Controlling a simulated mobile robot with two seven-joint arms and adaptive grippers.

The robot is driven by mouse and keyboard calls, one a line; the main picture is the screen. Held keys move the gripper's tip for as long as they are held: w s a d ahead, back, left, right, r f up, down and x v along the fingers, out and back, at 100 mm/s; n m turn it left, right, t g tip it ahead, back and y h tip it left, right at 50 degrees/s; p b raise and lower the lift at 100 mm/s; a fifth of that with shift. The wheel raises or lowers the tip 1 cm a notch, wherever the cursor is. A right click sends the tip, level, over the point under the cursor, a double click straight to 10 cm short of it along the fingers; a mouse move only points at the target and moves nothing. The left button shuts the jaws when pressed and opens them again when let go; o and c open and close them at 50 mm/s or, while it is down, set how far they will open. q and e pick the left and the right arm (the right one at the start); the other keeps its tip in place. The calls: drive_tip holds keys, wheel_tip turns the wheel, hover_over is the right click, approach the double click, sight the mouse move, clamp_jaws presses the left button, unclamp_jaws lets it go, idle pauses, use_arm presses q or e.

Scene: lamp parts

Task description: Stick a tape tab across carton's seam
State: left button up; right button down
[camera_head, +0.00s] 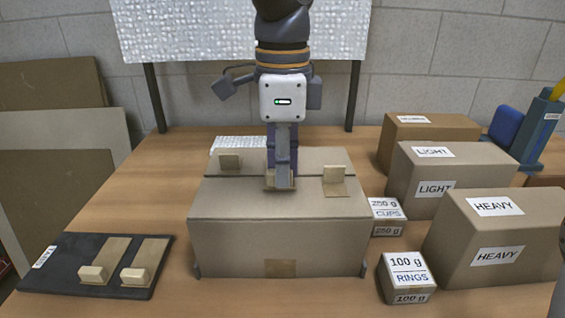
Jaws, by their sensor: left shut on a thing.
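A closed brown carton (230,235) stands in the middle of the table, with a dark seam (225,177) running left to right across its top. My left gripper (280,184) comes down over the carton's top and is shut on a tape tab's tan grip block, mostly hidden by the fingers. The block is at or just above the top near the seam; contact is unclear.
A black board (70,270) at the left holds two tape tabs with blocks (93,274). Boxes labelled HEAVY (450,240), LIGHT (405,170), rings (407,290) and cups (386,208) crowd the right. Table between board and carton is clear.

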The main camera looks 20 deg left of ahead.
use_arm(q)
drive_tip(key=shift+f, duration=0.65)
idle(0.9)
drive_tip(key=o, duration=0.8)
